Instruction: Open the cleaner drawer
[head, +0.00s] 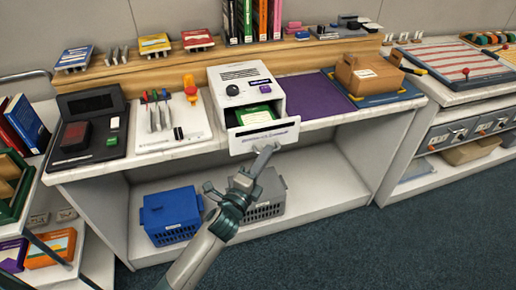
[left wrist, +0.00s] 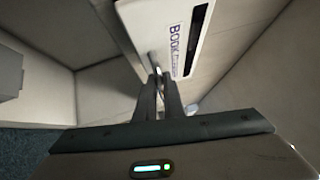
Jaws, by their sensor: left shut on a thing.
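The book cleaner (head: 243,85) is a white box with a dark knob and a purple label, standing on the counter. Its drawer (head: 280,134) is pulled out at the front, and a green book (head: 256,115) lies inside. My left gripper (head: 266,150) is at the lower middle of the drawer front, shut on its handle. In the left wrist view the fingers (left wrist: 163,85) meet at the edge of the white drawer front (left wrist: 170,30), which bears purple lettering. The handle is mostly hidden by the fingers. My right gripper is not in view.
A purple mat (head: 315,98) lies right of the cleaner, with a cardboard box (head: 368,75) beyond it. Blue (head: 171,215) and grey (head: 268,196) baskets stand on the lower shelf.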

